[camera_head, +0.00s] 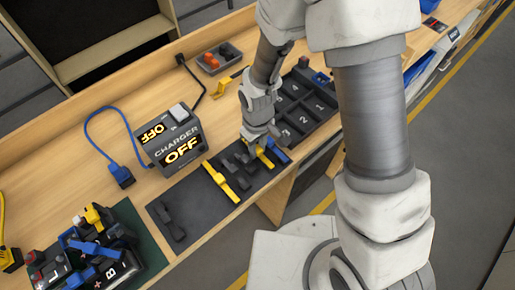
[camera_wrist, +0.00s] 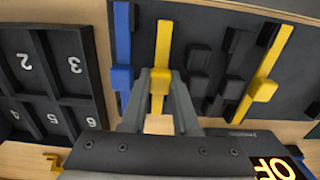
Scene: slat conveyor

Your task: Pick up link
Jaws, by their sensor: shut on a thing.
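My gripper (camera_wrist: 160,98) is shut on a yellow link (camera_wrist: 163,50), its two fingers on either side of the link's raised block. In the head view my gripper (camera_head: 261,142) is over the dark mat (camera_head: 199,212), and only part of the held yellow link (camera_head: 265,160) shows beneath it. I cannot tell whether the link touches the mat. A blue link (camera_wrist: 122,50) lies just left of it in the wrist view. Dark links (camera_wrist: 200,75) and a second yellow link (camera_wrist: 264,85) lie to the right.
A dark numbered tray (camera_wrist: 89,92) stands beside the mat. A charger (camera_head: 171,142) reading OFF stands behind the mat, with a blue cable (camera_head: 88,119). A green mat (camera_head: 151,252) with a battery (camera_head: 104,272) and tangled parts is at lower left. A small bin (camera_head: 219,62) is at the back.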

